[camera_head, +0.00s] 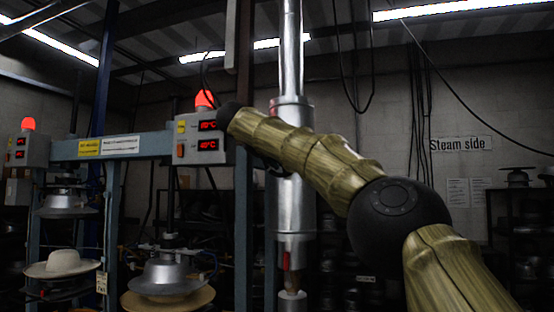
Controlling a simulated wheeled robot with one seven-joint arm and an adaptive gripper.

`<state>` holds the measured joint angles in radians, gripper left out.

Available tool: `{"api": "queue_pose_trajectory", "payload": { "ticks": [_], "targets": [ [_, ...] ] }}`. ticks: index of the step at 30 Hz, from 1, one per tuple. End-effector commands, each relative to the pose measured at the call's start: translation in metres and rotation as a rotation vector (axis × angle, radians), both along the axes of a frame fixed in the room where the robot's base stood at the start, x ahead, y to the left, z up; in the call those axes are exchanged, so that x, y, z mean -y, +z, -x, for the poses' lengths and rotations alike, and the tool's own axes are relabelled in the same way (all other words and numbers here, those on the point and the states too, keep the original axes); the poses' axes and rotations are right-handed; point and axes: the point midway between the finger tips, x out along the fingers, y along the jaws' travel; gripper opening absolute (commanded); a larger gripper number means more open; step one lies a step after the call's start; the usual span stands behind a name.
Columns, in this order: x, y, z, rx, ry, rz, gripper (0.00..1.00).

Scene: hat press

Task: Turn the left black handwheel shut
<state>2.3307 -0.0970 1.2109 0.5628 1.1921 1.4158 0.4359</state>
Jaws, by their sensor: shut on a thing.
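My arm crosses the view from the lower right to a black joint near the middle, in front of the press frame. My gripper does not show, so I cannot see what its fingers hold. I cannot make out the left black handwheel. Dark pipes and small fittings run beside the nearer hat press head (168,272), too small and dim to tell a wheel among them.
A blue-grey frame (150,146) carries two control boxes with lit red lamps. A pale hat (60,264) sits on the left press and a tan hat (168,299) under the nearer one. A shiny vertical pipe (292,215) stands behind my arm. Shelves line the back right.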

Motion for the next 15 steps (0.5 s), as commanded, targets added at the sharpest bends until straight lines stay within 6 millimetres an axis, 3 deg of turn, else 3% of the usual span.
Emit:
{"api": "queue_pose_trajectory", "payload": {
  "ticks": [15],
  "targets": [
    [0.0026, -0.0042, 0.0004, 0.150, 0.000, -0.469, 0.13]
  ]
}}
